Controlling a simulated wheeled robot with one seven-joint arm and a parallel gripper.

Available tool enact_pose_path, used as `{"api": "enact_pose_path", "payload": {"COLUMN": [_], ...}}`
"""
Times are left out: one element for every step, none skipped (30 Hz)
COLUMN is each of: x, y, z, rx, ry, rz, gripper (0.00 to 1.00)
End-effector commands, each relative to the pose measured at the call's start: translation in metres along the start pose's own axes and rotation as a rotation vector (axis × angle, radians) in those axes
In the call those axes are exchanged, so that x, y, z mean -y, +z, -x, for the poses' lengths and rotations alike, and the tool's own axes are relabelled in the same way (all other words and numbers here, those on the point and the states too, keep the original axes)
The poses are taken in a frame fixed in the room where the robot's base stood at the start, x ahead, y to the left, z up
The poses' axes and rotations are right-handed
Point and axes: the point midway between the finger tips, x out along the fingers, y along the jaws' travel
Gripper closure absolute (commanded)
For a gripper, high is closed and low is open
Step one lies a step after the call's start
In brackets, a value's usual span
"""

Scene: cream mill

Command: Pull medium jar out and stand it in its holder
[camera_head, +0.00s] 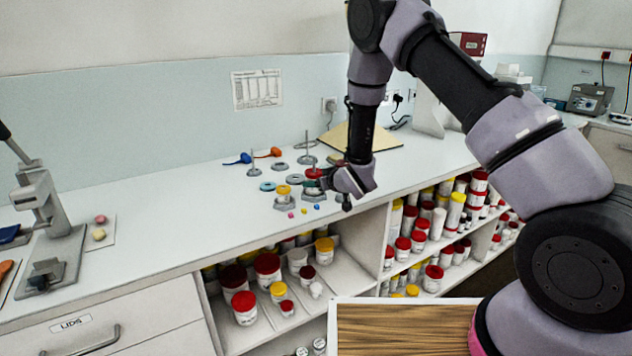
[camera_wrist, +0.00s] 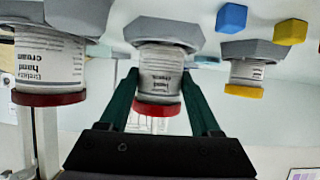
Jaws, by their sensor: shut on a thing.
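The wrist view is upside down. In its middle, the medium jar (camera_wrist: 157,72), white with a red lid and a "hand cream" label, is between the green fingers of my gripper (camera_wrist: 160,82), which is shut on it. Its base meets a grey hexagonal holder (camera_wrist: 168,32); I cannot tell whether it is fully seated. A larger red-lidded jar (camera_wrist: 48,62) is at the left in another grey holder, and a smaller yellow-lidded jar (camera_wrist: 246,74) is at the right in a third. In the head view my gripper (camera_head: 318,185) is over the bench and mostly hides the medium jar.
A blue cube (camera_wrist: 231,18) and a yellow cube (camera_wrist: 290,32) lie near the holders. A press (camera_head: 45,225) is at the far left. Shelves below hold several jars. The bench's left middle is clear.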

Motion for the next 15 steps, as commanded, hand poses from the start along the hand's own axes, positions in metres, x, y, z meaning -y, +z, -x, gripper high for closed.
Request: {"api": "enact_pose_path", "payload": {"x": [-0.0001,-0.0001,-0.0001,-0.0001,-0.0001,0.0,0.0,0.0,0.0,0.0,0.0,0.0001,0.0,0.0,0.0], "y": [0.0007,0.0013,0.002,0.0026,0.0032,0.0039,0.0045,0.0051,0.0059,0.0065,0.0071,0.0078,0.0084,0.0089,0.0085], "z": [-0.0006,-0.0008,-0.0012,-0.0014,-0.0017,-0.002,-0.0023,-0.0025,-0.0028,-0.0031,-0.0033,-0.0037,-0.0039,-0.0041,-0.0041], "rx": [-0.001,-0.001,-0.001,-0.001,-0.001,-0.001,-0.001,-0.001,-0.001,-0.001,-0.001,-0.001,-0.001,-0.001,-0.001], "ry": [0.0,0.0,0.0,0.0,0.0,0.0,0.0,0.0,0.0,0.0,0.0,0.0,0.0,0.001,0.001], "rz": [0.0,0.0,0.0,0.0,0.0,0.0,0.0,0.0,0.0,0.0,0.0,0.0,0.0,0.0,0.0], "gripper": [1.0,1.0,1.0,1.0,1.0,1.0,1.0,1.0,1.0,1.0,1.0,1.0,1.0,1.0,0.24]}}
